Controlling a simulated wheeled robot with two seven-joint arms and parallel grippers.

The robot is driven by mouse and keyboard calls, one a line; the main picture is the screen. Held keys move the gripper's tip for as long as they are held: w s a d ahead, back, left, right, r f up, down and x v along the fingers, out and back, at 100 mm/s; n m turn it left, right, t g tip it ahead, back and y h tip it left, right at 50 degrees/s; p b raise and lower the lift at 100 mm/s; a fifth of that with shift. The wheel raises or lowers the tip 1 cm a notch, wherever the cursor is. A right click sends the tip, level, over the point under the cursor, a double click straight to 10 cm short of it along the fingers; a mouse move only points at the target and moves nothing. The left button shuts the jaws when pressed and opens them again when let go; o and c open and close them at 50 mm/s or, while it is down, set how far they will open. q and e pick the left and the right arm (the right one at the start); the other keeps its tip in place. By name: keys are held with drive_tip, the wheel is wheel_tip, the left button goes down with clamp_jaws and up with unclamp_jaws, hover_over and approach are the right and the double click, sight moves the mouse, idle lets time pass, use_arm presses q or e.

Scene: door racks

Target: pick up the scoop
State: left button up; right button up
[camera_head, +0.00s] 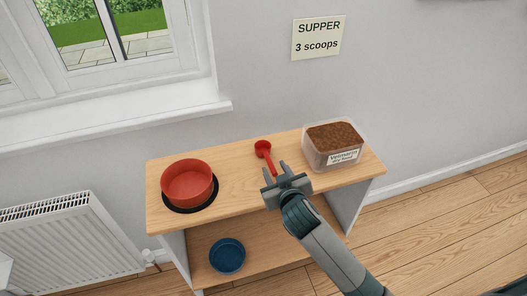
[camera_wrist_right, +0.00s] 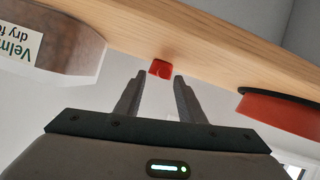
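A red scoop (camera_head: 263,147) lies on the wooden shelf top, its cup toward the wall and its handle pointing toward my right gripper (camera_head: 276,169). The right gripper is open, its two fingers at the front edge of the top, on either side of the handle's near end in the head view. In the right wrist view, the red handle end (camera_wrist_right: 160,69) shows just beyond and between the open fingertips (camera_wrist_right: 159,76). Whether the fingers overlap the handle is hard to tell; no contact shows. My left gripper is not in view.
A clear bin of brown dry food (camera_head: 336,142) stands right of the scoop. A red bowl (camera_head: 188,182) sits on a black round mat at the left. A blue bowl (camera_head: 227,256) is on the lower shelf. A wall sign (camera_head: 319,38) reads "SUPPER 3 scoops".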

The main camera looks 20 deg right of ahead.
sight(271, 166)
drive_tip(key=shift+w+f, duration=0.15)
drive_tip(key=shift+w, duration=0.25)
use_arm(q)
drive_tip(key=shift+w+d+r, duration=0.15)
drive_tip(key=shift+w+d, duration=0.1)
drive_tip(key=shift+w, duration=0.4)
use_arm(e)
drive_tip(key=shift+w+f, duration=0.1)
drive_tip(key=shift+w, duration=0.3)
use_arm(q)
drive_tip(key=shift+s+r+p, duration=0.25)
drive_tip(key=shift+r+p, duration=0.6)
use_arm(e)
drive_tip(key=shift+x, duration=2.2)
drive_tip(key=shift+a+f, duration=0.1)
clamp_jaws()
